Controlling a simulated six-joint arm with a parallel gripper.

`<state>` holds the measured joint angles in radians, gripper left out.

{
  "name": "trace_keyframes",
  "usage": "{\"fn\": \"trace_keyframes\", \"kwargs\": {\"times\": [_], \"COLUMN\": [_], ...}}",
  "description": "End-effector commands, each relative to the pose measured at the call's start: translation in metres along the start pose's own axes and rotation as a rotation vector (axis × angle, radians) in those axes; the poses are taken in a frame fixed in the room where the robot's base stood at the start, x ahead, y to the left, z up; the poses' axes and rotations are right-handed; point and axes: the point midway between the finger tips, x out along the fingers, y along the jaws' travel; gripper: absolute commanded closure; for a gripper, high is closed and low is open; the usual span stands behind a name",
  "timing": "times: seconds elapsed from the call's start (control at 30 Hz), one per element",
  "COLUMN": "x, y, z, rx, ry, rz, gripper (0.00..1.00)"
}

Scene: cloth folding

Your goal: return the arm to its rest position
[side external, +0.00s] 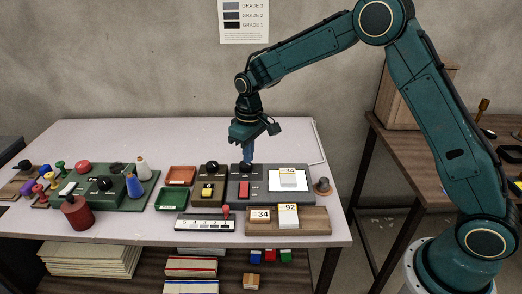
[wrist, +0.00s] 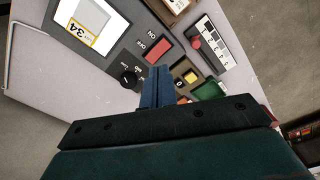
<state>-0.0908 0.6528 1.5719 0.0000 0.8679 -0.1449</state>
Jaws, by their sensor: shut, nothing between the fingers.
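My gripper (side external: 248,156) points down over the grey control panel (side external: 262,197), its blue fingers together and empty. In the side view the fingertips are just above or beside a black knob (side external: 246,167); I cannot tell whether they touch it. In the wrist view the shut fingers (wrist: 157,75) show over the panel, with the black knob (wrist: 129,77) to their left, apart in the picture. The panel has a red switch (side external: 244,189) and a white pad with a card marked 34 (side external: 288,180).
A wooden tray (side external: 316,222) with numbered cards sits at the front right. Red (side external: 180,175) and green (side external: 171,198) trays, a yellow-button box (side external: 207,191) and a slider strip (side external: 204,224) stand left of it. Bottles and pegs crowd the far left. The table's back is clear.

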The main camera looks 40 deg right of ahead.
Motion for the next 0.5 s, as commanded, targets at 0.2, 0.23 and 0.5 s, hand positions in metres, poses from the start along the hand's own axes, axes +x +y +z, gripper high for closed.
{"fn": "trace_keyframes", "kwargs": {"times": [0.2,0.23,0.5], "x": [-0.056,-0.063,-0.118], "y": [0.002,0.002,0.001], "z": [0.027,0.032,0.075], "rx": [0.028,0.032,0.065], "ry": [0.055,0.062,0.125], "rz": [0.008,0.009,0.019], "gripper": [1.0,1.0,1.0]}}
